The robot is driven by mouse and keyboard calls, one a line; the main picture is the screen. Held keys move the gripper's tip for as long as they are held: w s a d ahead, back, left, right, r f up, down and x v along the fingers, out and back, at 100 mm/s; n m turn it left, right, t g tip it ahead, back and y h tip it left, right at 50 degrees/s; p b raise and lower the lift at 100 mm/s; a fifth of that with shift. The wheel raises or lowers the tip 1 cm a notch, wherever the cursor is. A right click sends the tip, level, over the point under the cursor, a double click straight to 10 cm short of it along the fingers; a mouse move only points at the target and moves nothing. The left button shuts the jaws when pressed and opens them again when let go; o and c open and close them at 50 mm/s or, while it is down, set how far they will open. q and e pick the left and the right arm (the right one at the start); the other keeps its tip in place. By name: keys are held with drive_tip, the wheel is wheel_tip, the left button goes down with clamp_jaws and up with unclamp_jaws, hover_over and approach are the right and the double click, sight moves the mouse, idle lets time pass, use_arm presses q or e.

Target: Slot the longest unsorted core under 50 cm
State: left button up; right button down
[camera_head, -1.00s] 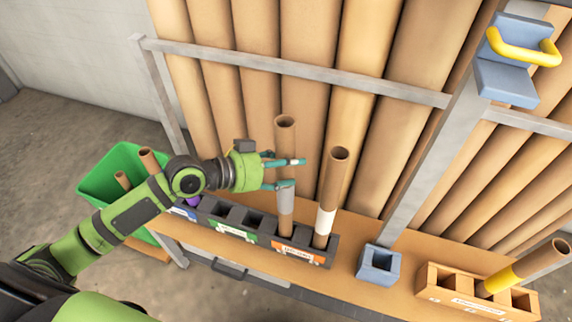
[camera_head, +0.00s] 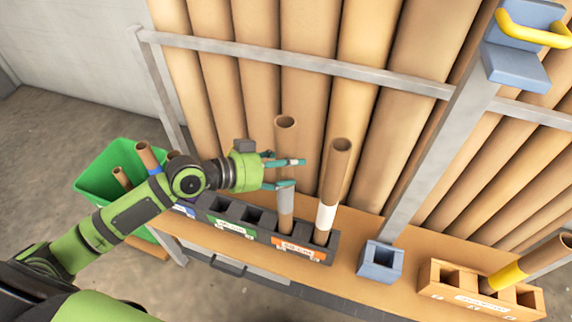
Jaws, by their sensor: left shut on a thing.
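A cardboard core with a grey band (camera_head: 286,205) stands nearly upright, its lower end in the left slot of the orange-labelled section of the dark rack (camera_head: 330,257). My left gripper (camera_head: 284,174) is shut on this core, above the grey band. A core with a white band (camera_head: 327,215) stands just to its right in the other orange-labelled slot. The green-labelled section (camera_head: 230,227) lies left of these, and its visible slots look empty. My left arm hides part of the blue-labelled section at the rack's left end. My right gripper is not in view.
A green bin (camera_head: 97,184) at left holds several cores, partly behind my arm. A blue square holder (camera_head: 381,262) and a wooden block (camera_head: 440,282) with a yellow-banded core (camera_head: 507,277) stand at right. Large rolls and a metal rail (camera_head: 300,63) stand behind.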

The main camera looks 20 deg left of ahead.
use_arm(q)
drive_tip(key=shift+f+b, duration=0.8)
drive_tip(key=shift+f, duration=0.2)
drive_tip(key=o, duration=1.7)
drive_tip(key=shift+r, duration=0.1)
drive_tip(key=shift+v, duration=5.95)
